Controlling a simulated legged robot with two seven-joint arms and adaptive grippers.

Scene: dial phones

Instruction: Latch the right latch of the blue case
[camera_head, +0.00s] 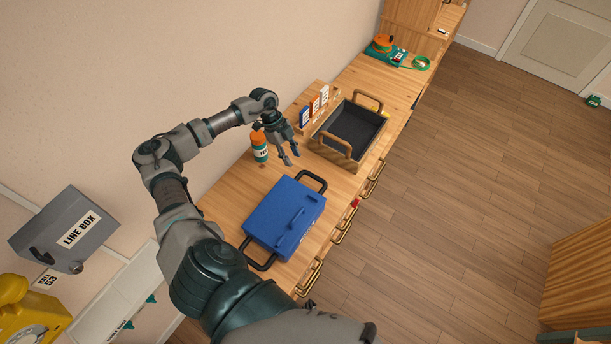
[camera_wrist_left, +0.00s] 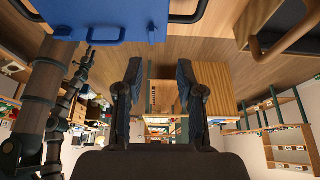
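The blue case (camera_head: 275,215) lies shut on the wooden counter, with a black handle at each end and raised blue bars on top. Its edge also shows at the top left of the left wrist view (camera_wrist_left: 85,30), with a small blue tab (camera_wrist_left: 151,34) hanging down. I cannot tell whether the right latch is fastened. My left gripper (camera_head: 291,156) is above the counter, beyond the case's far end, apart from it. Its two fingers are parted and empty, as the left wrist view (camera_wrist_left: 160,88) also shows. My right gripper is not identifiable in view.
A dark tray (camera_head: 352,130) with wooden handles stands beyond the case. An orange-capped bottle (camera_head: 259,147) and several upright labelled blocks (camera_head: 314,105) stand along the wall side. Drawers with brass handles (camera_head: 344,226) line the counter's front. A grey line box (camera_head: 66,230) hangs on the wall.

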